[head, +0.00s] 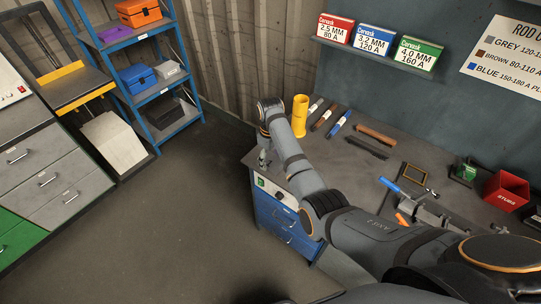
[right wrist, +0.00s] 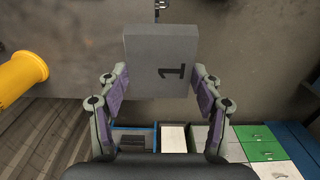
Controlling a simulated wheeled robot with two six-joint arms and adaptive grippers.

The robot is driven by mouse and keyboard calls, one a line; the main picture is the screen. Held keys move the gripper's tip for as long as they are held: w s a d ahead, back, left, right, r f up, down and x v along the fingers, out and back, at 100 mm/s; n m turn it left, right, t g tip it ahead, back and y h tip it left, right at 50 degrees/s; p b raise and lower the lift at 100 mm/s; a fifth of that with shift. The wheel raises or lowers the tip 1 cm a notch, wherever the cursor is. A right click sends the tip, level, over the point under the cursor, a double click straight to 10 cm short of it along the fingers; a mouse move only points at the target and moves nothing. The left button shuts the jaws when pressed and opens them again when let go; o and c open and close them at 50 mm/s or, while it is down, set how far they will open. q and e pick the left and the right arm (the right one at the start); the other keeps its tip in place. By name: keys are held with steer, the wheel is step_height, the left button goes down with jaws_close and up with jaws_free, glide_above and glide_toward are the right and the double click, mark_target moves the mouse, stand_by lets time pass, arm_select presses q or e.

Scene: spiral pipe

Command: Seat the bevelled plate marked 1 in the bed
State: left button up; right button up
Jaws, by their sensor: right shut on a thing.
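The bevelled plate (right wrist: 160,62) is a grey block with a black 1 on its face. In the right wrist view it sits between the fingers of my right gripper (right wrist: 160,90), which is shut on it. In the head view my right gripper (head: 263,158) points down at the left edge of the workbench, and the plate cannot be made out clearly there. A grey metal fixture (head: 435,215), which may be the bed, is at the right of the bench, partly hidden by my right arm. My left gripper is not in view.
On the workbench (head: 345,165) stand a yellow cylinder (head: 300,115) close to my right arm, several rods (head: 340,122), a blue-handled tool (head: 390,185) and a red bin (head: 506,191). A blue shelf (head: 150,75) stands at the left. The floor between is clear.

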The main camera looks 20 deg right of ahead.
arm_select(q)
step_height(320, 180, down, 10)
steer(key=b, duration=0.9)
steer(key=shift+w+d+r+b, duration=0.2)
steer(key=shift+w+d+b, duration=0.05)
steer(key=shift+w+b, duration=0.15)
arm_select(e)
step_height(320, 180, down, 10)
steer(key=shift+w+r, duration=0.15)
steer(key=shift+w, duration=0.05)
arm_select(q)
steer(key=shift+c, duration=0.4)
arm_select(e)
steer(key=shift+s, duration=0.1)
